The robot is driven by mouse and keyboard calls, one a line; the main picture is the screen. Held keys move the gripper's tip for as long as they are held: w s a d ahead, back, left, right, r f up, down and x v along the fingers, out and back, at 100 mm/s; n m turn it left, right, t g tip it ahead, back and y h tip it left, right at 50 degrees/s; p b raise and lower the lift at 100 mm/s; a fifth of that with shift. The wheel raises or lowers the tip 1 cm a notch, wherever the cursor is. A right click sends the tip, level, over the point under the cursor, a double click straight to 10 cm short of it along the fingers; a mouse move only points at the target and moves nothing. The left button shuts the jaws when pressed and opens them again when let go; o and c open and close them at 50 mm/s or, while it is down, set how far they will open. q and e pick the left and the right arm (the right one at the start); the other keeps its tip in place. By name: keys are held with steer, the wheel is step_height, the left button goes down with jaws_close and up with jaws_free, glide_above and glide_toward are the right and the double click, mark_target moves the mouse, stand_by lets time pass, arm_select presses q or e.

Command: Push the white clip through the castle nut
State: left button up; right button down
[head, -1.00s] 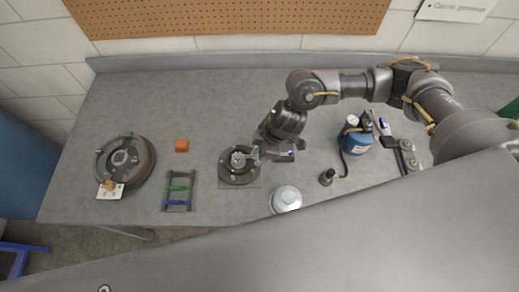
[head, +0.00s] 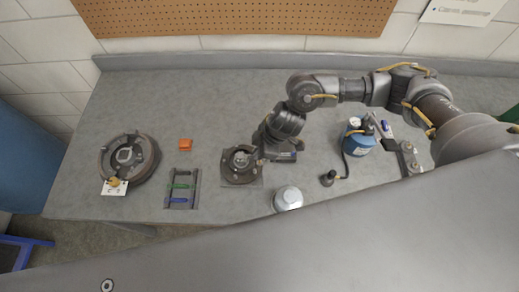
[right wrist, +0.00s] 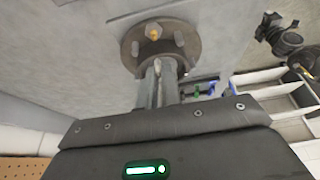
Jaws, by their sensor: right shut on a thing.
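The round dark hub (head: 240,176) sits on a plate on the bench, left of my right gripper (head: 259,160). The fingertips are at the near side of the hub; whether the clip touches the nut cannot be told. In the head view the clip is too small to make out. My left gripper is not in view.
A larger drum (head: 143,166) stands at the left, with an orange block (head: 185,144) and a rack with green and blue bars (head: 168,195) between. A silver-topped container (head: 287,198) stands near the front edge. A blue canister with hose (head: 358,146) stands right.

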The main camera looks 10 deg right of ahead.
steer(key=shift+w+a+p, duration=0.2)
steer(key=shift+a+p, duration=0.1)
steer(key=shift+a, duration=0.4)
steer(key=shift+w+a+p, duration=0.15)
steer(key=shift+a+p, duration=0.1)
steer(key=shift+a, duration=0.4)
stand_by(2.5)
steer(key=c, duration=1.5)
jaws_free()
steer(key=shift+o, duration=0.3)
steer(key=o, duration=0.3)
steer(key=shift+o, duration=0.2)
steer(key=shift+r, duration=3.5)
